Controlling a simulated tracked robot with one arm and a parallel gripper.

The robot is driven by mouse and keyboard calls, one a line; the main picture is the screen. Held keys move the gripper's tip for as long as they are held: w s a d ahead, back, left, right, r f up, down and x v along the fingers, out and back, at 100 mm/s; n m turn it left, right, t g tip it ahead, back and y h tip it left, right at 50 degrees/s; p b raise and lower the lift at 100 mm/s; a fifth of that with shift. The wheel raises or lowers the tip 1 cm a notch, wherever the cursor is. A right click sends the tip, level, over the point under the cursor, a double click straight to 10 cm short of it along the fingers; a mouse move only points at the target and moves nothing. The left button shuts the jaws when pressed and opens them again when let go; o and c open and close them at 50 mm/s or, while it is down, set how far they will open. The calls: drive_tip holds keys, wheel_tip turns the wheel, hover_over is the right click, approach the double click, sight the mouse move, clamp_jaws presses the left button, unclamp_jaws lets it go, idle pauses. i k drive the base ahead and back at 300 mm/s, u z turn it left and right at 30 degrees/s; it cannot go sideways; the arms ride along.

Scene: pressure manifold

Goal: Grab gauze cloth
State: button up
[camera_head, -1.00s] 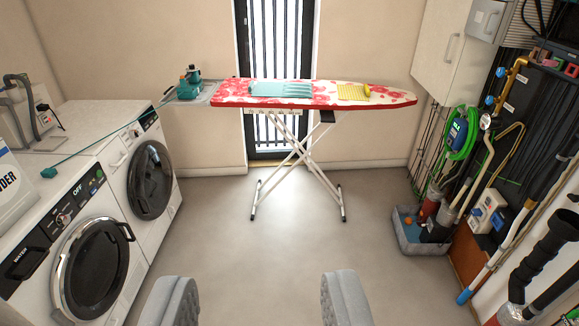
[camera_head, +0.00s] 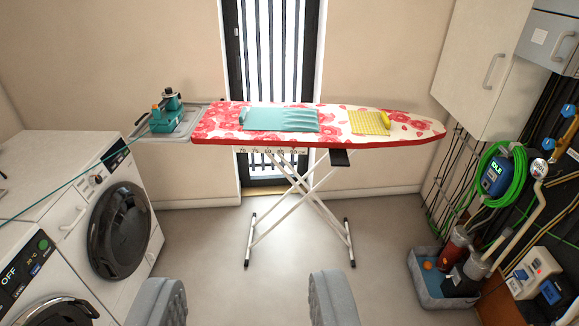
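Two cloths lie on the red and white flowered ironing board (camera_head: 212,128). One is a larger teal cloth (camera_head: 280,119) with wavy folds at its right side, left of the board's middle. The other is a smaller yellow cloth (camera_head: 366,123) with a rolled end, on the right part. I cannot tell for sure which is the gauze cloth. My gripper (camera_head: 243,300) shows as two grey padded fingers at the bottom of the view. They are wide apart with nothing between them. The gripper is well short of the board and touches neither cloth.
A teal iron (camera_head: 165,116) stands on the board's left-end rest, with a cord running left. White washing machines (camera_head: 90,190) line the left. A grey tub (camera_head: 426,284) with canisters, a green hose (camera_head: 493,168) and pipes occupy the right. The floor (camera_head: 215,235) before the board is clear.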

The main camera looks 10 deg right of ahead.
sight(362, 122)
drive_tip(key=z, duration=0.15)
drive_tip(key=i, duration=3.4)
drive_tip(key=z, duration=0.25)
